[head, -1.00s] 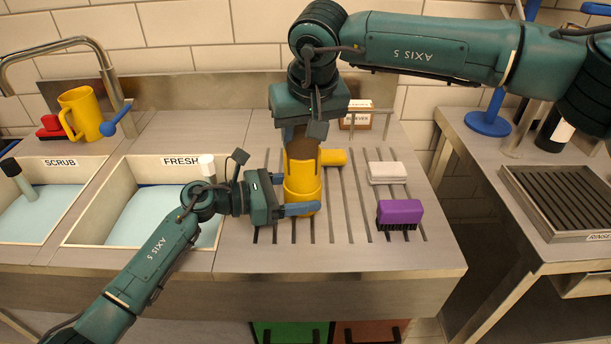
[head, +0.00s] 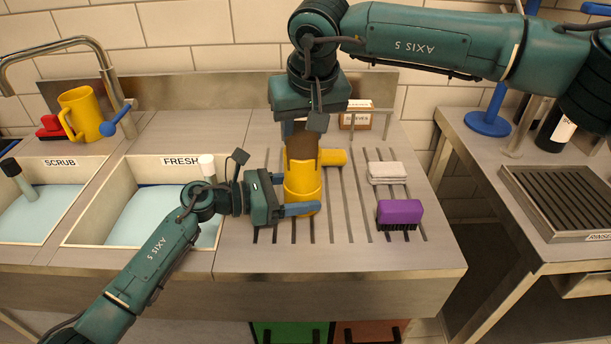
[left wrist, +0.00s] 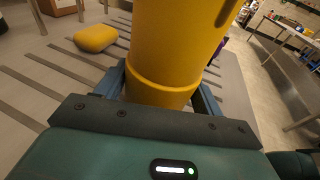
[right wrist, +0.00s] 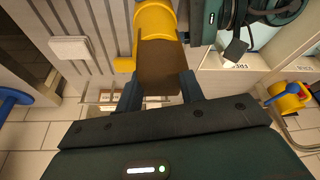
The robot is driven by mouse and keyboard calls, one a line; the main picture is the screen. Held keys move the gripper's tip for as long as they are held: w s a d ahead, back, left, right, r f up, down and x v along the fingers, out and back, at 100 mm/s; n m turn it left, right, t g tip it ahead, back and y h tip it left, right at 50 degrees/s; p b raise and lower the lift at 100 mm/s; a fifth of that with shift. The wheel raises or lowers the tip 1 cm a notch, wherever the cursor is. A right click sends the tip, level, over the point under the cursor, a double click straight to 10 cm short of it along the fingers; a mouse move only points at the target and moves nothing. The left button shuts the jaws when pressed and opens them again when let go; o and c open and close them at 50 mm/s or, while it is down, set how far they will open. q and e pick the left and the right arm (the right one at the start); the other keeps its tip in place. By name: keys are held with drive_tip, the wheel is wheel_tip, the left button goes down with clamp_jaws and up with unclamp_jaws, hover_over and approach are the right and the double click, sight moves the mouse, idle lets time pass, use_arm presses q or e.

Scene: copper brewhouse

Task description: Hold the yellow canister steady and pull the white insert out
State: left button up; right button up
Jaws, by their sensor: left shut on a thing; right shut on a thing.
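The yellow canister (head: 302,190) stands upright on the ribbed drainboard. My left gripper (head: 299,196) is shut around its lower part from the left; the left wrist view shows the canister (left wrist: 170,60) between the fingers. A brown insert (head: 303,148) stands in the canister's top; it looks brown, not white. My right gripper (head: 305,132) comes from above and is shut on the insert's upper end. In the right wrist view the insert (right wrist: 163,72) runs from between the fingers into the canister (right wrist: 155,22). Its lower end is hidden inside.
A small yellow block (head: 334,157) lies right behind the canister. A white sponge (head: 387,172) and a purple brush (head: 399,213) lie to the right. The FRESH basin (head: 150,215) is at left. The front right of the drainboard is clear.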

drive_tip(key=shift+r, duration=0.2)
drive_tip(key=shift+r, duration=4.3)
use_arm(q)
drive_tip(key=o, duration=1.1)
drive_tip(key=shift+o, duration=0.2)
drive_tip(key=shift+a, duration=0.1)
drive_tip(key=v, duration=1.2)
drive_tip(key=shift+f, duration=0.1)
